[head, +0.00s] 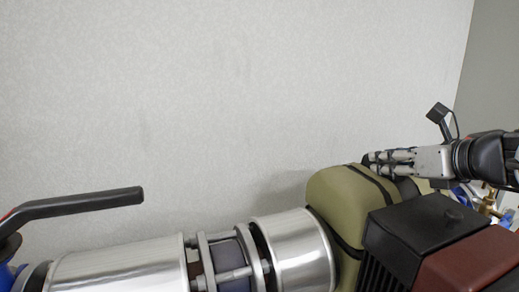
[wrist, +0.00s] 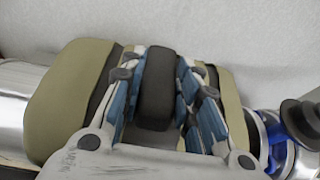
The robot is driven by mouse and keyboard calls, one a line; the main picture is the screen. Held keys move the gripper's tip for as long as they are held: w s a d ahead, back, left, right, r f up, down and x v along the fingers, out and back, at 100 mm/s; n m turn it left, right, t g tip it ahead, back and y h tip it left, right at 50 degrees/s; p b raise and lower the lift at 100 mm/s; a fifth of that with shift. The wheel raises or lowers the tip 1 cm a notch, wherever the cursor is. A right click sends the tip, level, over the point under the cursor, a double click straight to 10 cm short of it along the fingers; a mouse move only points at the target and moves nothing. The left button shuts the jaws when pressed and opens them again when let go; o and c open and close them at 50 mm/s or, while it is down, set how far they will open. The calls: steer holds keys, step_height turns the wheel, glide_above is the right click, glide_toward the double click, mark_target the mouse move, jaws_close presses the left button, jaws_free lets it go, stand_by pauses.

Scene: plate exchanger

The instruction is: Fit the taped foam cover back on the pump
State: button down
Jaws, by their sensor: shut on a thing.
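The olive foam cover (head: 335,212) with black tape bands sits at the right end of the silver pipe in the head view. It spans the wrist view too (wrist: 62,95), with dark bands across it. My gripper (head: 371,164) reaches in from the right over the top of the cover. In the wrist view my gripper (wrist: 157,62) has its blue-padded fingers on both sides of a black block-like grip (wrist: 156,88) on the cover, shut on it. The pump body under the cover is hidden, and I cannot tell whether the cover is fully seated.
Silver pipe cladding (head: 120,267) and a bolted flange (head: 230,260) lie left of the cover. A black and dark-red finned box (head: 425,230) stands close in front. A black lever handle (head: 85,203) rises at left. Brass and blue fittings (head: 485,200) are at right. A pale wall is behind.

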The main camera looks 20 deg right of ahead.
steer(key=shift+f, duration=0.3)
steer(key=shift+f+b, duration=0.55)
steer(key=shift+f, duration=0.1)
steer(key=c, duration=1.1)
jaws_free()
steer(key=o, duration=1.1)
